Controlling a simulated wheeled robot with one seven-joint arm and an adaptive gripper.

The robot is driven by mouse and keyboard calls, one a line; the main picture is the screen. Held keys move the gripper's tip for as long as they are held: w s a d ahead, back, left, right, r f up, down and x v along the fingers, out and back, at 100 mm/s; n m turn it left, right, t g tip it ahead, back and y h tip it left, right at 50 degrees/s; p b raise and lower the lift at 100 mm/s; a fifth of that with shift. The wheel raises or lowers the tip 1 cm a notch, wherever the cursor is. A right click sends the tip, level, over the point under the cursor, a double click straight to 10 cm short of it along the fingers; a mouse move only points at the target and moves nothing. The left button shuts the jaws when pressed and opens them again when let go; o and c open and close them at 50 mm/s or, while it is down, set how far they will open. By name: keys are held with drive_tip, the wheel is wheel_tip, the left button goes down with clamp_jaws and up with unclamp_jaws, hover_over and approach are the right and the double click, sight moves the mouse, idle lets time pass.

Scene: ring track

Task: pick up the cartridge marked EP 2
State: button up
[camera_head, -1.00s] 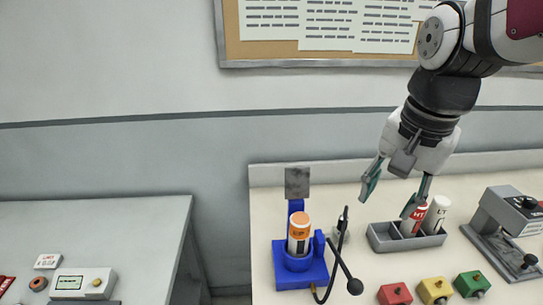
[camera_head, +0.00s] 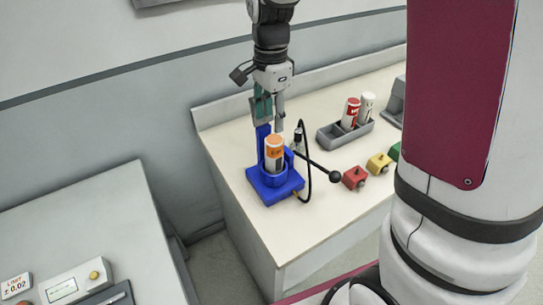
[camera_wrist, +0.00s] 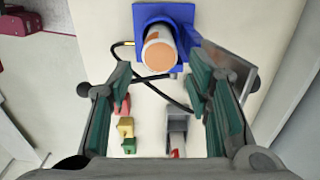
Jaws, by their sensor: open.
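A white cartridge with an orange band and orange top (camera_head: 274,153) stands upright in a blue holder (camera_head: 272,192); its marking is too small to read. The wrist view shows the cartridge (camera_wrist: 160,48) beyond my fingertips, end-on, in the holder (camera_wrist: 187,18). My gripper (camera_head: 269,115) is open and empty, above and slightly behind the cartridge in the head view. In the wrist view my gripper (camera_wrist: 160,72) has its fingers wide apart, not touching the cartridge. A red cartridge (camera_head: 350,114) and a white one (camera_head: 367,107) stand in a grey tray (camera_head: 331,137).
A black lever with a ball end (camera_head: 335,177) and a dark cable (camera_head: 309,190) sit right of the holder. A grey plate (camera_wrist: 232,70) stands near my right finger. Red (camera_head: 355,178) and yellow (camera_head: 379,163) blocks are on the table. A second table (camera_head: 90,225) stands left across a gap.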

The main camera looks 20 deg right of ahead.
sight(275, 139)
wheel_tip(275, 139, down, 3)
drive_tip(key=shift+f, duration=0.1)
drive_tip(key=f, duration=0.2)
drive_tip(key=d+f+p, duration=0.1)
drive_tip(key=f, duration=0.1)
drive_tip(key=shift+f, duration=0.7)
clamp_jaws()
